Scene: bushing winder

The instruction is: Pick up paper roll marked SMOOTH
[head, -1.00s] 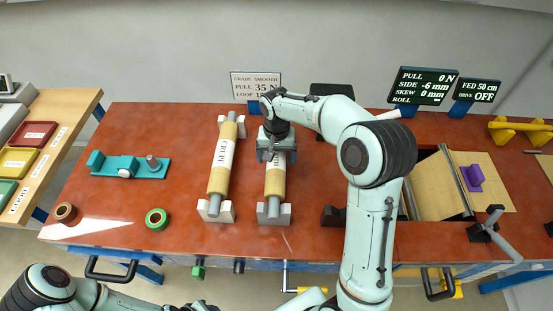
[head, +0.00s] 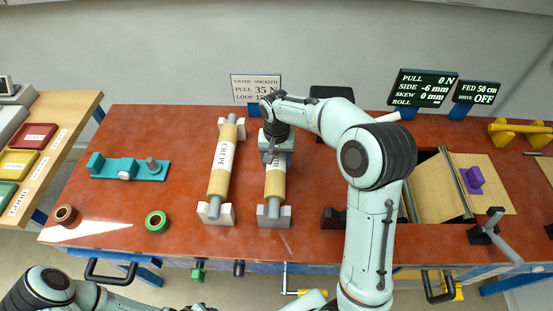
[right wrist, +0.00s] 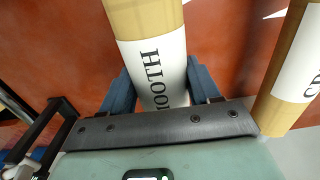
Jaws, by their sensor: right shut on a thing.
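The paper roll marked SMOOTH (head: 275,185) is tan with a white label band and grey shaft ends. Its near end is at a grey cradle (head: 285,218); I cannot tell whether it is lifted clear. My right gripper (head: 276,160) is above the roll's middle and covers part of the label. In the right wrist view, its two blue fingers are on either side of the label (right wrist: 160,70), where part of the word shows; the gripper is shut on this roll. My left arm shows at the bottom left, its gripper out of view.
A second roll, marked CREPE (head: 222,160), lies parallel just to the left. A teal fixture (head: 130,168), a green ring (head: 156,221) and a brown ring (head: 65,214) are farther left. The winder's tan sheet (head: 440,185) and display screens (head: 423,88) are to the right.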

